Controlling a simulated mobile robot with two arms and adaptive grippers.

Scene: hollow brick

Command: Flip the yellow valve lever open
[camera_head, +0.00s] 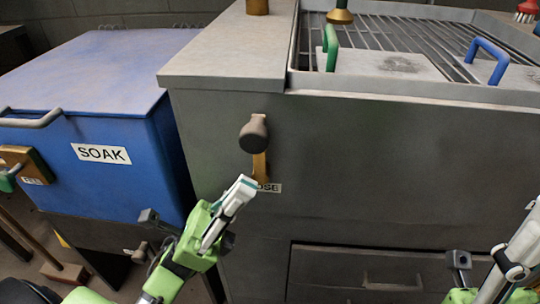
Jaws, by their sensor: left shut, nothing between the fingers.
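A brass-yellow lever (260,167) with a dark round knob (253,134) is on the front face of the grey metal cabinet. It runs roughly upright, with the knob at its top. A white label (274,188) behind its lower end reads "OSE" in the part that shows; the rest is hidden. My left gripper (244,187) is shut and empty, its fingertips just left of and below the lever's lower end. I cannot tell whether they touch it. My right gripper (528,232) is at the lower right, cut by the picture edge, so its jaws cannot be read.
A blue lidded tank (98,190) labelled "SOAK" stands left, with a bar handle and brass fitting jutting out. The cabinet (400,150) has a drawer (375,272) below. A grill (425,38) on top bears plates with green and blue handles. The cabinet face right of the lever is clear.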

